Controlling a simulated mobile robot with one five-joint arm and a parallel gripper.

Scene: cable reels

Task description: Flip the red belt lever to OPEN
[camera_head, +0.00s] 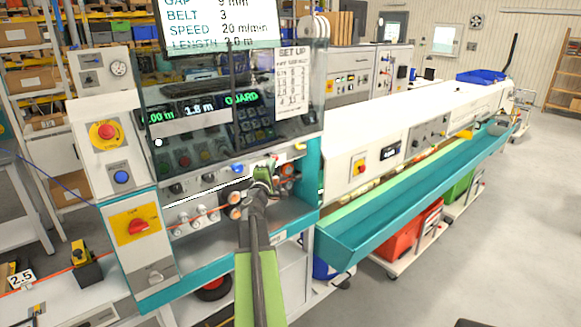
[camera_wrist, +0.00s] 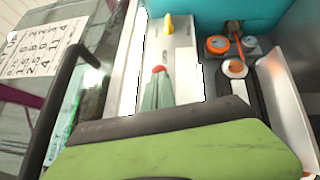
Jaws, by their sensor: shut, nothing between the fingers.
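My gripper (camera_head: 264,172) is shut and empty, up against the front panel of the teal and white machine. In the wrist view its closed green fingers (camera_wrist: 157,94) point at a small red tip (camera_wrist: 158,69) on a pale strip of the panel. This red tip looks like the end of the red lever; it is right at my fingertips, and I cannot tell whether they touch. The rest of the lever is hidden behind the fingers, so its position cannot be read. A yellow lever (camera_wrist: 168,22) stands farther along the same strip.
Orange-ringed rollers (camera_wrist: 234,68) sit beside the strip. A clear guard (camera_head: 210,115) stands above the panel.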

